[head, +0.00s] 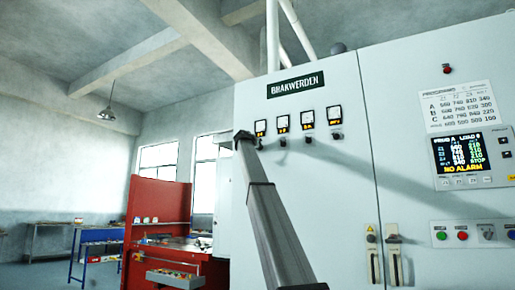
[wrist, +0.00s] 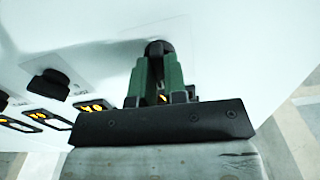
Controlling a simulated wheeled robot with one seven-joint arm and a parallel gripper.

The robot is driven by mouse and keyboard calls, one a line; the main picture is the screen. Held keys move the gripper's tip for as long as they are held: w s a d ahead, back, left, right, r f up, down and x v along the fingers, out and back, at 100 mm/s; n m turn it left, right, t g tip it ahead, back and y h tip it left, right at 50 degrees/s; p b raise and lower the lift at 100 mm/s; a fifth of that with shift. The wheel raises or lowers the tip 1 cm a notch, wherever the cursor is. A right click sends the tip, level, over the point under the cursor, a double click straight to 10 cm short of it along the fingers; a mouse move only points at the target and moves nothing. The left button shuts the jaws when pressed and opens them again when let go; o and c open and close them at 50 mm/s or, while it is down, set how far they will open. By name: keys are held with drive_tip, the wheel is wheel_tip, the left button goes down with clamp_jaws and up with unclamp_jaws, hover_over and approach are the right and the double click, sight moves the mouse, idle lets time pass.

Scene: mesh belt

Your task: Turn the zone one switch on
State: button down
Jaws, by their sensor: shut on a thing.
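A row of small zone displays (head: 308,118) with dark rotary switches under them, such as this second switch (head: 283,141), is on the pale cabinet front (head: 310,190) in the head view. My arm rises to the leftmost switch, taken as the zone one switch. In the wrist view my gripper (wrist: 157,78) has its green fingers shut on both sides of this black zone one switch (wrist: 158,48). Its fingers partly hide the switch and the lit display beside it. A neighbouring black switch (wrist: 50,84) sits free to the left. The zone labels are not readable.
To the right on the cabinet are a lit alarm screen (head: 466,153), push buttons (head: 462,236) and two lever handles (head: 375,262). A red workbench (head: 158,220) stands at left. The cabinet front is flat around the switches.

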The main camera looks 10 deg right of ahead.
drive_tip(key=m, duration=0.5)
idle(0.6)
drive_tip(key=c, duration=1.2)
unclamp_jaws()
drive_tip(key=shift+o, duration=0.2)
drive_tip(key=v, duration=1)
drive_tip(key=shift+s+a, duration=0.2)
drive_tip(key=shift+s, duration=0.15)
